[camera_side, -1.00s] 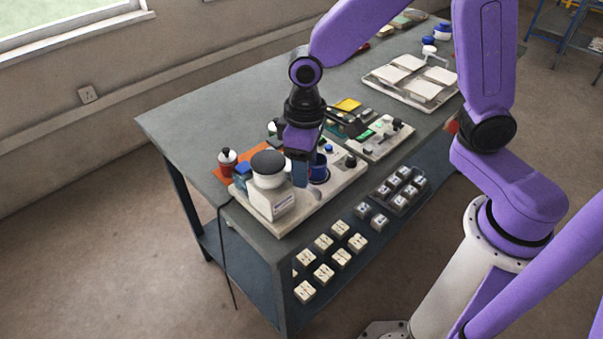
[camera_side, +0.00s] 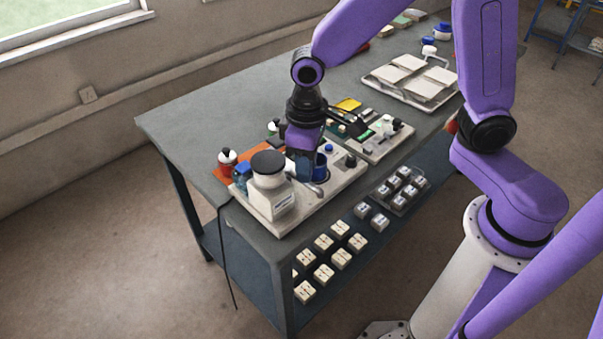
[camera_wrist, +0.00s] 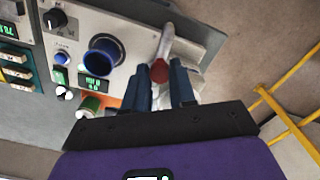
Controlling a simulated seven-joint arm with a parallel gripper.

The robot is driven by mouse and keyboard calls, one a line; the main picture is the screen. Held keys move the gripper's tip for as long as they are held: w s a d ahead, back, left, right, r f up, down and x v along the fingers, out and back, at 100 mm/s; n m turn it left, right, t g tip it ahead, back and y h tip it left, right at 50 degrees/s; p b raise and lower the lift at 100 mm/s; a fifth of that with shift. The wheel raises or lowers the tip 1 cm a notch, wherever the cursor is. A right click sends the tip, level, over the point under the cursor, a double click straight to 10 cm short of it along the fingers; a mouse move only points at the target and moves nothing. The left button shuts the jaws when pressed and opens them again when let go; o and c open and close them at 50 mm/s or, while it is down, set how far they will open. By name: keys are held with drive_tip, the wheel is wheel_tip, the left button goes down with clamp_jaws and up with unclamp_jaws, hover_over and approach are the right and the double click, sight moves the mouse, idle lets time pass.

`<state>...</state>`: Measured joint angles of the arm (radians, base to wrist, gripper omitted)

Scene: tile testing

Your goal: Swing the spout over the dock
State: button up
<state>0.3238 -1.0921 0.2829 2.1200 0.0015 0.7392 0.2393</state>
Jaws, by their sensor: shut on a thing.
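The white dispenser (camera_side: 270,196) with a black lid stands on a pale base at the near left end of the bench. Its grey spout (camera_wrist: 166,42) shows in the wrist view, with a red part (camera_wrist: 159,71) between my fingertips; the spout's end also shows in the side view (camera_side: 317,190). My gripper (camera_side: 304,178) is shut on the spout, its blue fingers (camera_wrist: 160,68) either side of the red part. A blue round cup, apparently the dock, (camera_wrist: 103,57) lies just left of the spout in the wrist view. In the side view the cup (camera_side: 321,168) is partly hidden behind my gripper.
A red bottle (camera_side: 227,162) stands on an orange mat behind the dispenser. Another instrument (camera_side: 381,139) and a tray of pale tiles (camera_side: 410,79) lie along the bench to the right. Small labelled blocks (camera_side: 324,274) fill the lower shelf.

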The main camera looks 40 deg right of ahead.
drive_tip(key=shift+w+d, duration=0.1)
drive_tip(key=shift+d, duration=0.4)
drive_tip(key=shift+w+d, duration=0.3)
drive_tip(key=shift+d, duration=0.35)
